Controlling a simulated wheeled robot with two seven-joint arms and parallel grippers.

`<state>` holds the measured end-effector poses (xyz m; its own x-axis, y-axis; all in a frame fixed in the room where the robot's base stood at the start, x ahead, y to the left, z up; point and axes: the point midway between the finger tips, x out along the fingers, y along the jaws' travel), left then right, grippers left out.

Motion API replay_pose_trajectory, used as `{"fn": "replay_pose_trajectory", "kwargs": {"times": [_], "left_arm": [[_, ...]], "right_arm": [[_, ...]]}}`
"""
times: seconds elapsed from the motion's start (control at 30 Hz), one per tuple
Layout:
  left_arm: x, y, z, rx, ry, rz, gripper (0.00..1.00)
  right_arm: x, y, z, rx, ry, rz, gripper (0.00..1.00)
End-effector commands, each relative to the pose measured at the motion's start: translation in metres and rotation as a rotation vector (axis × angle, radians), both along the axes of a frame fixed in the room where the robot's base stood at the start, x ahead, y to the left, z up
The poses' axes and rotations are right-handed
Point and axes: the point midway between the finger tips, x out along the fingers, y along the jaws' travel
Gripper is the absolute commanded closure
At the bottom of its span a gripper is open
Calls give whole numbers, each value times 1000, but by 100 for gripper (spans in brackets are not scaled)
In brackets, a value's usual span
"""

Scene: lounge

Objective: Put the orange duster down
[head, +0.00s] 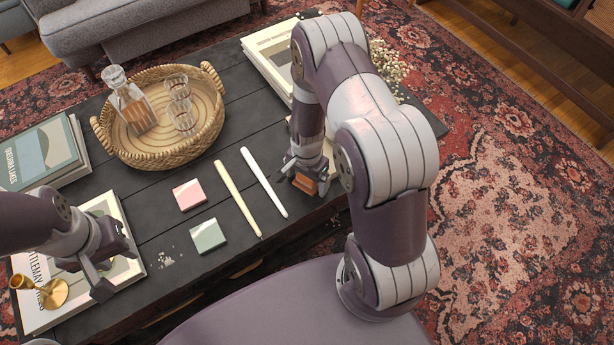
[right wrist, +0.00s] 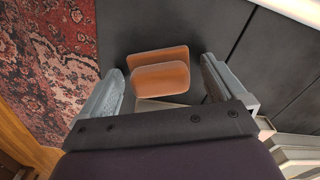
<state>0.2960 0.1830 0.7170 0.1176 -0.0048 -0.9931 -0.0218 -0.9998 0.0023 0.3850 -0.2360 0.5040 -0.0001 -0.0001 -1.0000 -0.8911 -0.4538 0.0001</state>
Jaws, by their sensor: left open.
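The orange duster (head: 305,184) is on the dark table near its front edge, at the lower end of my right arm in the head view. In the right wrist view the duster (right wrist: 161,78) lies between the two fingers of my right gripper (right wrist: 160,85). A narrow gap shows on each side of it, so the fingers are open around it. In the head view my right gripper (head: 304,176) partly hides the duster. My left gripper (head: 88,276) is open and empty above a large book at the table's left.
A wicker tray (head: 103,142) holds a decanter and glasses. Pink (head: 189,195) and green (head: 208,236) square blocks and two candles (head: 264,183) lie mid-table. White crumbs (head: 166,261) lie near the green block.

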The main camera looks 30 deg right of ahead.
Motion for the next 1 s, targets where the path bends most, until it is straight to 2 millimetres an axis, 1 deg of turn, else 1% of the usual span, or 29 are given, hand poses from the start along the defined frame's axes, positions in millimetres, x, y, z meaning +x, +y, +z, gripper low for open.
{"fn": "replay_pose_trajectory", "kwargs": {"times": [0.2, 0.27, 0.33, 0.37, 0.5, 0.6, 0.7, 0.83, 0.87, 0.93, 0.97, 1.0], "left_arm": [[0, 0, 1, 0, 0, 0, 57], [0, 0, 4, 0, 0, 0, 57], [0, 0, 10, 0, 0, 0, 57], [0, 0, 13, 0, 0, 0, 57], [0, 0, 28, 0, 0, 0, 57], [0, 0, 36, 0, 0, 0, 57], [0, 0, 41, 0, 0, 0, 57], [0, 0, 44, 0, 0, 0, 57], [0, 0, 44, 0, 0, 0, 57], [0, 0, 44, 0, 0, 0, 57], [0, 0, 44, 0, 0, 0, 57], [0, 0, 43, 0, 0, 0, 57]], "right_arm": [[0, 0, 1, 0, 0, 0, 3], [0, 0, 7, 0, 0, 0, 3], [1, 0, 20, 0, -2, 0, 3], [1, 0, 27, 0, -4, 0, 3], [1, 0, 67, 0, -4, 0, 3], [1, 0, 92, 0, -4, 0, 3], [0, 0, 110, 0, -1, 0, 3], [-1, 2, 127, 0, -4, 25, 3], [-1, 4, 136, -1, -11, 68, 3], [-10, 15, 169, -8, -35, 264, 3], [-17, 21, 185, -13, -48, 375, 3], [-29, 29, 204, -20, -63, 528, 3]]}}
